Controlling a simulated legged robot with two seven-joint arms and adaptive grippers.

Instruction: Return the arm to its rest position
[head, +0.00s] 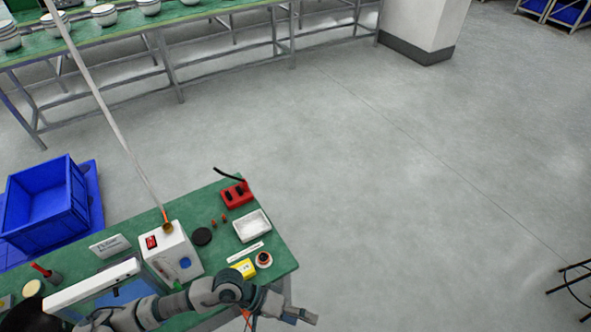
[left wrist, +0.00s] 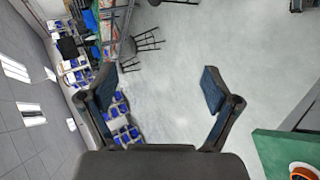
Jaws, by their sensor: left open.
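My left arm (head: 215,292) comes in from the lower left in the head view and reaches over the front right corner of the green workbench (head: 273,262). My left gripper (head: 308,318) is at the bench's right edge, near the bottom of the picture. In the left wrist view its two fingers (left wrist: 158,90) are spread wide, with only floor and distant furniture between them. It holds nothing. My right gripper is not in view.
The bench bears a white box (head: 172,252), a red holder (head: 237,193), a white tray (head: 251,226), a yellow item (head: 244,267) and a small round reel (head: 263,259). A blue crate (head: 45,205) stands left. Open grey floor (head: 400,190) lies to the right.

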